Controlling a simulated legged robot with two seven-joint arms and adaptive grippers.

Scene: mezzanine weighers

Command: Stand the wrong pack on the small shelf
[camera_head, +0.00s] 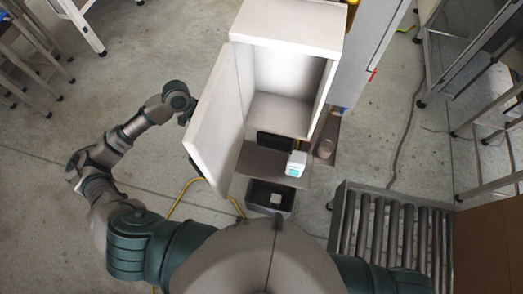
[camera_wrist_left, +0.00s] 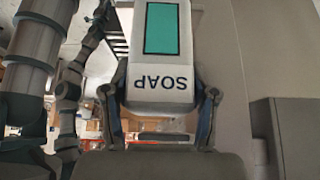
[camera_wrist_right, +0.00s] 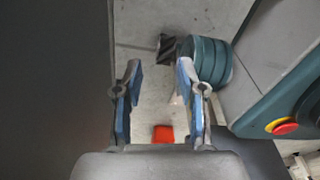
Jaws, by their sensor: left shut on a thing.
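A white pack marked SOAP (camera_wrist_left: 160,92), with a teal panel, fills the space between the fingers of my left gripper (camera_wrist_left: 159,100) in the left wrist view. Its lettering is upside down there. My left gripper is shut on it. In the head view the left arm ends behind an open white door (camera_head: 213,120), which hides the gripper and pack. Another white pack with a teal label (camera_head: 296,163) stands on a brown surface (camera_head: 262,166). My right gripper (camera_wrist_right: 158,78) is open and empty. I cannot tell which surface is the small shelf.
A white cabinet (camera_head: 290,27) stands open, its visible inside empty. A black bin (camera_head: 256,193) holds a small grey item (camera_head: 276,199). A roller conveyor (camera_head: 385,230) lies at the right. A yellow cable (camera_head: 183,190) runs over the floor left of the bin.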

